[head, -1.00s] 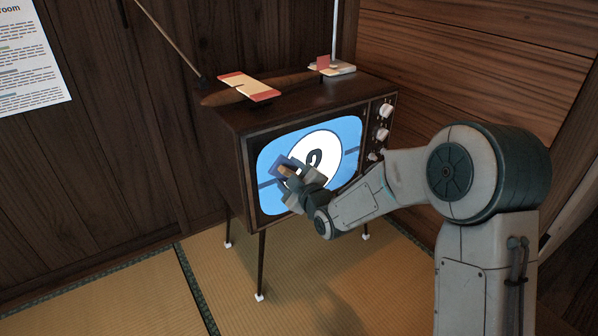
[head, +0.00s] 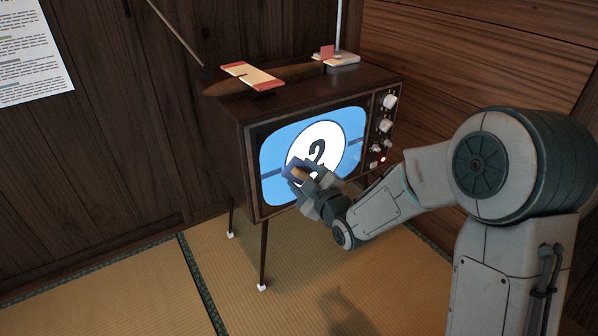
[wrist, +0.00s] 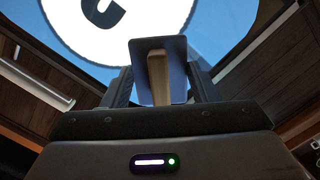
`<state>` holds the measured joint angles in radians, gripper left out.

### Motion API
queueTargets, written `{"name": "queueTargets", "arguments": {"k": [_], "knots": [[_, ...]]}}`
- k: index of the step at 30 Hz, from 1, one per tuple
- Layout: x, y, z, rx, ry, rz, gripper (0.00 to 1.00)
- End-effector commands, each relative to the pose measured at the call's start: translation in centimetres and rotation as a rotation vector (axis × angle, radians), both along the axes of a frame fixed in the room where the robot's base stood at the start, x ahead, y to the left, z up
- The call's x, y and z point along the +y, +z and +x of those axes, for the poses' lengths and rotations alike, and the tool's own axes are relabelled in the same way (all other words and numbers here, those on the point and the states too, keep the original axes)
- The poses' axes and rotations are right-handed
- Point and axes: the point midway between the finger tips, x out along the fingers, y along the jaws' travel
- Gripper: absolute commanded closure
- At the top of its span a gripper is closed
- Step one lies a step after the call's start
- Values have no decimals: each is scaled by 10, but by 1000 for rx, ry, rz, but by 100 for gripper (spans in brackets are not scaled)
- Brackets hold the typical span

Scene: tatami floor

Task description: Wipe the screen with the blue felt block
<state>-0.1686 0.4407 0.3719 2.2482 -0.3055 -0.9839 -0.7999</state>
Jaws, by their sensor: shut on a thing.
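The television screen (head: 341,134) is lit blue with a white circle and a dark numeral 2. It also fills the top of the wrist view (wrist: 216,33). My gripper (head: 301,178) is shut on the wooden grip of the blue felt block (head: 289,169), in front of the screen's lower left part. In the wrist view the blue felt block (wrist: 177,70) stands between the two fingers of my gripper (wrist: 158,88), its wooden handle towards me. I cannot tell whether the felt touches the screen.
The wooden television cabinet (head: 243,160) stands on thin legs on the tatami (head: 150,290). Knobs (head: 386,126) line the cabinet's right front. Wooden walls stand behind.

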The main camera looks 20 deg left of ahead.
Motion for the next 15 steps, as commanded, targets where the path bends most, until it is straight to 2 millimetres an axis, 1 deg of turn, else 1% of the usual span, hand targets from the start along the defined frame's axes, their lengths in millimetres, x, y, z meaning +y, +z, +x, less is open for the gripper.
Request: {"name": "queueTargets", "arguments": {"k": [3, 11, 15], "knots": [[-3, 0, -3, 0, 0, 0, 64], [-3, 0, -3, 0, 0, 0, 64], [-7, 0, -6, 0, -1, -1, 64]]}}
